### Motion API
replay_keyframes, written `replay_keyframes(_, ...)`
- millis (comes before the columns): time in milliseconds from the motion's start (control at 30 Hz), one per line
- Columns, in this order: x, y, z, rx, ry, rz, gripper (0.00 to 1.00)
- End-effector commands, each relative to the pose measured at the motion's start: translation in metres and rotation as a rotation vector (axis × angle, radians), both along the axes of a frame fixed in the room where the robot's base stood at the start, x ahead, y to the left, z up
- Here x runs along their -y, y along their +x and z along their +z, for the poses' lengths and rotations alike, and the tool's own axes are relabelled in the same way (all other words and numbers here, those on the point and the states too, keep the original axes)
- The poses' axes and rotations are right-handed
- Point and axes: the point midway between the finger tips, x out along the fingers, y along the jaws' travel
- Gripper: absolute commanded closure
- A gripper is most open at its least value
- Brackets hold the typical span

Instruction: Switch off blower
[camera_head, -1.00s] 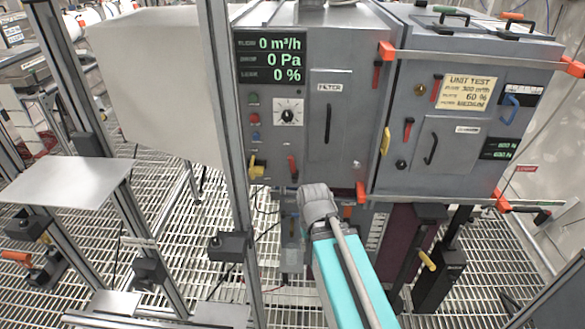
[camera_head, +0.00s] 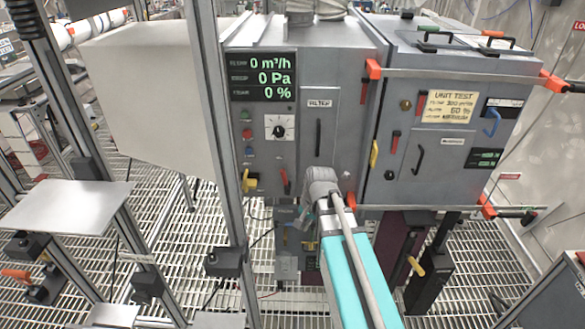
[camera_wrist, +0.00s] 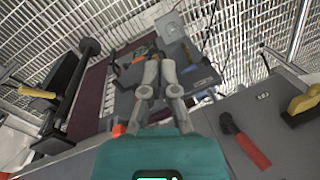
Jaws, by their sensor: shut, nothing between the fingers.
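The grey blower cabinet (camera_head: 340,60) has a display (camera_head: 265,77) reading 0 m³/h, 0 Pa and 0 %. Below it are green (camera_head: 244,115), red (camera_head: 246,133) and blue (camera_head: 249,150) buttons beside a black dial (camera_head: 279,131). A yellow handle (camera_head: 250,182) and a red lever (camera_head: 284,182) sit lower. In the wrist view, my gripper (camera_wrist: 160,72) is shut and empty, its fingers over a small grey box (camera_wrist: 160,55). The red lever (camera_wrist: 245,140) and yellow handle (camera_wrist: 303,105) are to its right, apart from it. In the head view my arm hides the gripper's fingers.
A second grey cabinet (camera_head: 445,120) with a "UNIT TEST" note stands at right, with orange-ended rails protruding. A metal post (camera_head: 213,100) rises just left of the panel. A pale box (camera_head: 150,95) and a flat plate (camera_head: 70,205) are further left. The floor is metal grating.

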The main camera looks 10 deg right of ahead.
Motion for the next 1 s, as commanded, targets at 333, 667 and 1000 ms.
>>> replay_keyframes(333,0.025,0.054,0.051,-0.054,0.168,-0.450,1.00)
replay_keyframes(667,0.055,0.101,0.097,-0.147,0.339,-0.867,1.00)
replay_keyframes(1000,0.085,0.137,0.134,-0.256,0.491,-1.201,1.00)
